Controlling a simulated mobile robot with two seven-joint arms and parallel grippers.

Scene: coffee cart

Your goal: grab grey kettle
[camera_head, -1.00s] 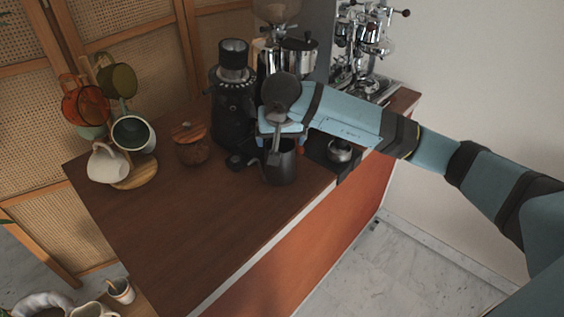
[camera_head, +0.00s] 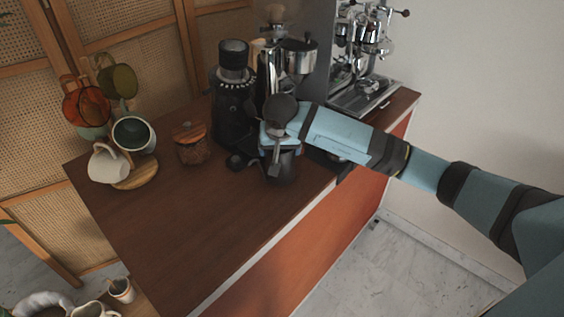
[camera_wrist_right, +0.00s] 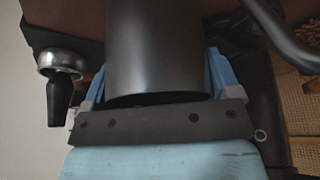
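The grey kettle (camera_head: 284,168) is dark and stands upright on the brown counter, near its front edge. My right gripper (camera_head: 281,143) is down at the kettle's upper part and hides some of it. In the right wrist view the kettle (camera_wrist_right: 155,50) fills the space between the two blue fingers of my right gripper (camera_wrist_right: 160,80), one on each side. The fingers are wide apart; whether they touch the kettle is hard to tell. My left gripper is not in view.
A black grinder (camera_head: 233,100) and a wooden-lidded jar (camera_head: 192,145) stand behind and left of the kettle. A mug tree with cups (camera_head: 134,135) is further left. The espresso machine (camera_head: 362,60) is at back right. The counter's front left (camera_head: 190,215) is clear.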

